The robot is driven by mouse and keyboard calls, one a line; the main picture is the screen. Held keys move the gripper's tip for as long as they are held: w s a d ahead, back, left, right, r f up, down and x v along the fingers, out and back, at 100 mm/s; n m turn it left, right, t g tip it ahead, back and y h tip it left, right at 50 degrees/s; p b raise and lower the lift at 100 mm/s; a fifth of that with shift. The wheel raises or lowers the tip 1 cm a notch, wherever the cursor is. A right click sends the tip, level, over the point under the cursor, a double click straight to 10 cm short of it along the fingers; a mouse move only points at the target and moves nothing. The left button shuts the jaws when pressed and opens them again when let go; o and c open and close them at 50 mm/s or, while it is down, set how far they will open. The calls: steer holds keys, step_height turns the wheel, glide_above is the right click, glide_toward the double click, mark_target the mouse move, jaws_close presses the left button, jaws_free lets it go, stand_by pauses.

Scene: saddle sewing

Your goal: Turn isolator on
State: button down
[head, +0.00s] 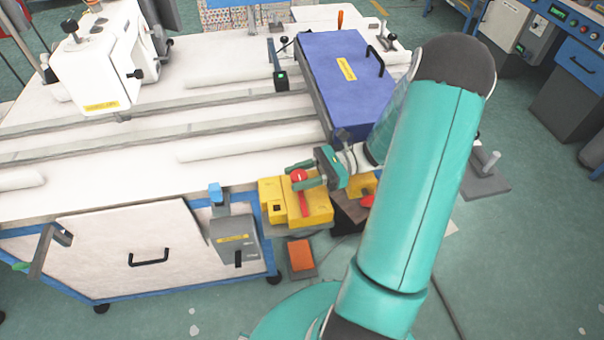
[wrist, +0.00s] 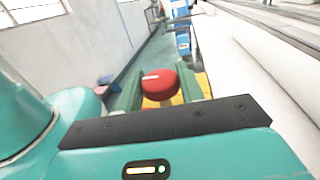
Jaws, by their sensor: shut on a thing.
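The isolator is a yellow box (head: 282,212) at the front right corner of the white table, with a red rotary knob (head: 299,176) on it and a red part hanging below the knob. In the wrist view the red knob (wrist: 160,84), with a white mark on top, sits between the two green fingers. My gripper (head: 304,177) is shut on the red knob. Yellow of the box shows behind the knob in the wrist view. The fingers hide the knob's sides.
A blue case (head: 345,75) with a black handle lies on the table behind the gripper. A grey box (head: 236,240) with a black lever hangs at the table's front. A white sewing machine (head: 97,65) stands at the back left. An orange pedal (head: 300,254) is on the floor below.

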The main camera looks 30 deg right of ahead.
stand_by(0.5)
steer(key=c, duration=0.9)
jaws_free()
steer(key=v, duration=1.3)
steer(key=shift+d, duration=0.4)
steer(key=shift+s, duration=0.1)
